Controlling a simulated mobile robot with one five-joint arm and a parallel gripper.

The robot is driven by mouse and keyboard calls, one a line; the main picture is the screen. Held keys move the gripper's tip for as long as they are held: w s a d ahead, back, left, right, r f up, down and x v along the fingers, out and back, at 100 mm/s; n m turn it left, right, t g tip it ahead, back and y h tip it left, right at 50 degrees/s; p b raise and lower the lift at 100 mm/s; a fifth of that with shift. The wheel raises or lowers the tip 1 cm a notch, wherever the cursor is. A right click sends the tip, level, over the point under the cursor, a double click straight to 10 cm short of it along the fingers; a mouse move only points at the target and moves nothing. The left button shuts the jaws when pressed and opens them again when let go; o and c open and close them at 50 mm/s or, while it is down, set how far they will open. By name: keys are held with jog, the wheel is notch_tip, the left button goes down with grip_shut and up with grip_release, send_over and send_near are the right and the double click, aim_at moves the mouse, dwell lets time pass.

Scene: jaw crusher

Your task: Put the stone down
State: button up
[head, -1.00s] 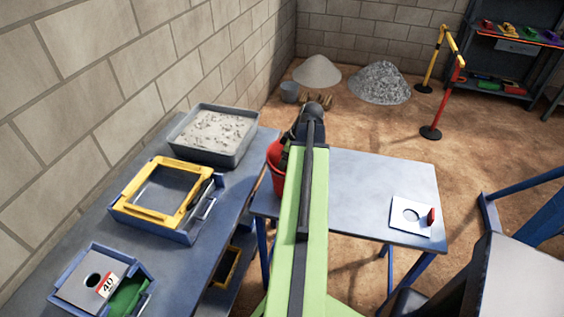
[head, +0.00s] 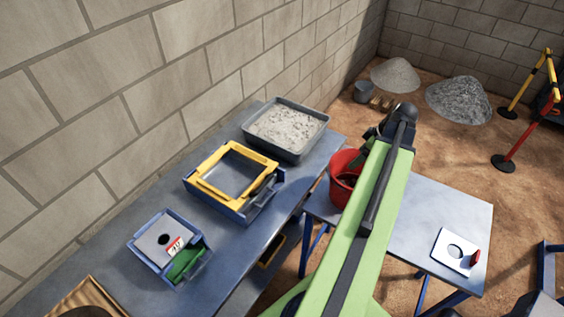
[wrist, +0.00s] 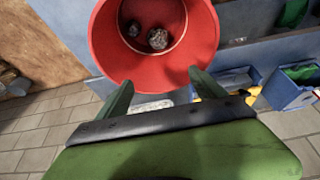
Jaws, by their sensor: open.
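A red bucket (head: 344,186) stands at the left end of the smaller blue-grey table, partly hidden by my arm. In the wrist view the bucket (wrist: 105,45) fills the upper middle, and its mouth faces the camera. A grey stone (wrist: 158,39) and a smaller dark stone (wrist: 133,29) lie inside it. My gripper (wrist: 162,88) has its two green fingers spread apart at the bucket's near rim, with nothing between them.
The long bench on the left carries a grey tray of gravel (head: 318,137), a yellow-framed box (head: 207,192) and a blue box (head: 150,262). A white plate with a hole (head: 447,262) lies on the smaller table (head: 430,205). Barrier posts (head: 507,162) stand at right.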

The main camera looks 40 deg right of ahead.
jog(key=w+a+f+m+g, duration=0.1)
jog(key=w+a+g, duration=0.2)
jog(key=w+a, duration=1.5)
jog(key=w+a+m+g+h, duration=0.1)
jog(key=w+a+m, duration=0.1)
jog(key=a, duration=3.1)
jog(key=shift+w+f, duration=0.45)
jog(key=shift+w, duration=0.15)
jog(key=shift+s, duration=0.1)
